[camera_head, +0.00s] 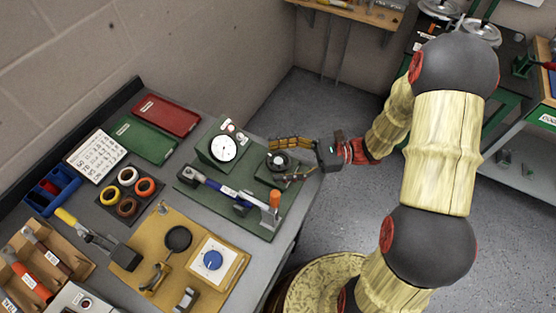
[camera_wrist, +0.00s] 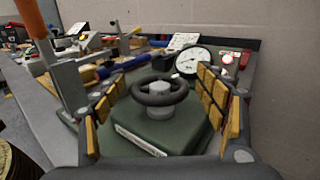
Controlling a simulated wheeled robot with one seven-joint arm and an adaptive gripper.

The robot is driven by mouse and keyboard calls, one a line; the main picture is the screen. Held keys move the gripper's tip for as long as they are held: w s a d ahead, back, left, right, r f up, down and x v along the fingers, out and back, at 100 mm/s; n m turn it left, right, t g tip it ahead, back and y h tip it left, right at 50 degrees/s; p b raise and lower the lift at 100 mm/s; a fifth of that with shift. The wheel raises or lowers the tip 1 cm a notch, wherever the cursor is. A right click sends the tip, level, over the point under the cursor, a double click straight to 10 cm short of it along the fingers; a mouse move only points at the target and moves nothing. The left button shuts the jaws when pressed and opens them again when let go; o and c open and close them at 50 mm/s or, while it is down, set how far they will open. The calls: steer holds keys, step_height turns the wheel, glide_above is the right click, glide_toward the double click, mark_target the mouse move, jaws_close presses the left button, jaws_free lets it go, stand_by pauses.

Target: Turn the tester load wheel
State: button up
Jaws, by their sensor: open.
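The tester load wheel is a small black handwheel (camera_head: 279,160) on a green box at the right end of the tester (camera_head: 217,137). In the wrist view the wheel (camera_wrist: 158,91) stands level on a grey hub, centred ahead of my gripper. My gripper (camera_head: 280,158) is open, with yellow-padded fingers on either side of the wheel. In the wrist view, gaps show between the wheel and both fingers of my gripper (camera_wrist: 160,98). A white dial gauge (camera_head: 223,148) stands just left of the wheel and also shows in the wrist view (camera_wrist: 193,61).
A wooden board (camera_head: 150,262) with a blue knob lies nearer. Red and green binders (camera_head: 165,115) lie at the back. Free floor lies right of the bench.

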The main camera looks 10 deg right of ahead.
steer(key=shift+a, duration=0.1)
steer(key=shift+c, duration=0.9)
steer(key=c, duration=1)
